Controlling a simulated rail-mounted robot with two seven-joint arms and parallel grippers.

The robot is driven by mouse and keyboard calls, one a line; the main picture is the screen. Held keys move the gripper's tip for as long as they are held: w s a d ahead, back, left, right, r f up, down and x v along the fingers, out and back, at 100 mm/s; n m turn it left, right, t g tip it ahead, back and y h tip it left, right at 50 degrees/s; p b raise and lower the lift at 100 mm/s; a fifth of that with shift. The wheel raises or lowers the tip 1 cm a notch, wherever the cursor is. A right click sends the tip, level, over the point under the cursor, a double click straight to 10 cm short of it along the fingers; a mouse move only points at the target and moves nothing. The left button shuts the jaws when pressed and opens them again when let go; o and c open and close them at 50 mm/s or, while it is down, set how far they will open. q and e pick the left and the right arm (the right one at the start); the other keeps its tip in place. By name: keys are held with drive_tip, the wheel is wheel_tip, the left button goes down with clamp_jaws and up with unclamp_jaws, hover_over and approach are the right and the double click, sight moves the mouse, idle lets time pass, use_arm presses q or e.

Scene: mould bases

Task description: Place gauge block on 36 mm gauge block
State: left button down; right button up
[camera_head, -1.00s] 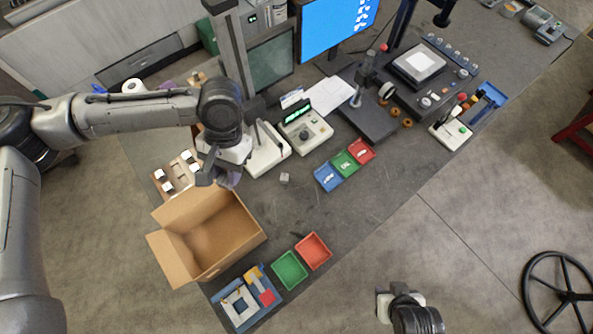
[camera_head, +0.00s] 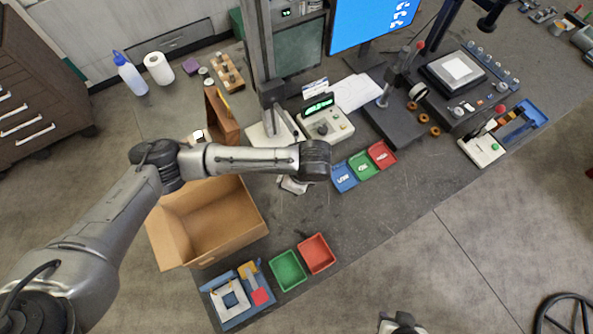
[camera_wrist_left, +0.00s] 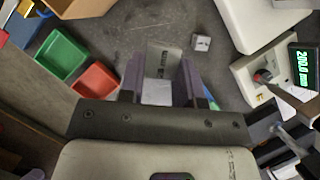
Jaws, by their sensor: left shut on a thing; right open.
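My left gripper (camera_wrist_left: 159,78) is shut on a shiny grey gauge block (camera_wrist_left: 163,62) with dark lettering ending in "mm", held between its purple fingers. In the head view the left hand (camera_head: 293,185) hangs over the table, mostly hidden under its wrist. A small grey block (camera_wrist_left: 201,43) with a dark mark stands on the table apart from the held block, up and to the right of it in the left wrist view. I cannot read its mark. My right gripper (camera_head: 402,325) is open and empty at the bottom edge of the head view, partly cut off.
A cardboard box (camera_head: 245,233) stands left of the left hand. Green (camera_head: 289,271) and red (camera_head: 316,254) trays lie in front. A digital readout unit (camera_head: 326,126) and small blue (camera_head: 344,177), green and red labelled trays lie nearby. The right-hand table front is bare.

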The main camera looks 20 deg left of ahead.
use_arm(q)
drive_tip(key=w+a+m+t, duration=0.3)
drive_tip(key=a+m, duration=0.3)
drive_tip(key=m, duration=0.2)
drive_tip(key=shift+h, duration=0.5)
wheel_tip(320, 180, down, 13)
drive_tip(key=shift+d, duration=0.1)
drive_tip(key=w+d, duration=0.2)
drive_tip(key=w, duration=0.1)
drive_tip(key=shift+w+d+p, duration=0.15)
drive_tip(key=shift+p, duration=0.2)
drive_tip(key=shift+w+d, duration=0.35)
drive_tip(key=shift+w, duration=0.1)
drive_tip(key=w+d, duration=0.2)
drive_tip(key=shift+w+f, duration=0.3)
drive_tip(key=shift+f, duration=0.1)
drive_tip(key=shift+s+a+f, duration=0.1)
drive_tip(key=shift+s+f, duration=0.05)
drive_tip(key=shift+f, duration=0.1)
